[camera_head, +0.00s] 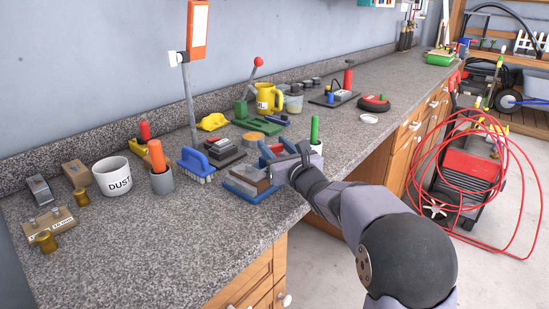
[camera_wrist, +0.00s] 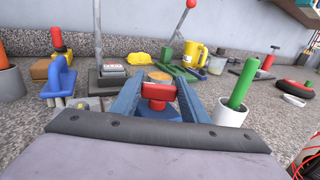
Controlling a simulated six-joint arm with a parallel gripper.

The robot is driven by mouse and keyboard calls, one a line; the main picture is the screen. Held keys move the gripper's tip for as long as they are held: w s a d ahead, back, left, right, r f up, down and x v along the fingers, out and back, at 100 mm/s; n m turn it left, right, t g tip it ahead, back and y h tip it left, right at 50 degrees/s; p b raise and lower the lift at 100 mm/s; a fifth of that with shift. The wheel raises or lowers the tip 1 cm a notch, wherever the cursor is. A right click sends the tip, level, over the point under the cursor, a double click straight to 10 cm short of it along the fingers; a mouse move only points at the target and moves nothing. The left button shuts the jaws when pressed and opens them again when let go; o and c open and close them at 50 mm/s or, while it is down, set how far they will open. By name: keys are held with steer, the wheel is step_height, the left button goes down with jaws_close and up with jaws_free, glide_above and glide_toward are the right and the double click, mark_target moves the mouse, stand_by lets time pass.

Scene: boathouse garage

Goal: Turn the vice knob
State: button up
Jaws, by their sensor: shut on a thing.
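The vice (camera_head: 247,185) sits near the front edge of the grey speckled bench, with a blue base and grey and brown blocks on top. My gripper (camera_head: 278,155) reaches in from the right, beside the vice. Its two blue fingers show in the wrist view (camera_wrist: 157,88), one on each side of a red knob (camera_wrist: 157,91). The gripper is shut on this red knob, which appears as a red bar with a rounder red part below it. In the head view my fingers hide most of the knob, and the wrist view does not clearly show its join to the vice.
A white cup with a green handle (camera_head: 315,130) stands close to the right of my gripper. A blue-handled brush (camera_head: 197,163) and a grey cup with an orange handle (camera_head: 161,180) stand to the left.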

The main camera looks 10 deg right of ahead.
stand_by(0.6)
steer(key=o, duration=1.1)
steer(key=shift+c, duration=0.2)
steer(key=shift+b, duration=0.3)
steer(key=shift+s, duration=0.1)
steer(key=shift+b+v, duration=0.6)
steer(key=shift+v, duration=2.95)
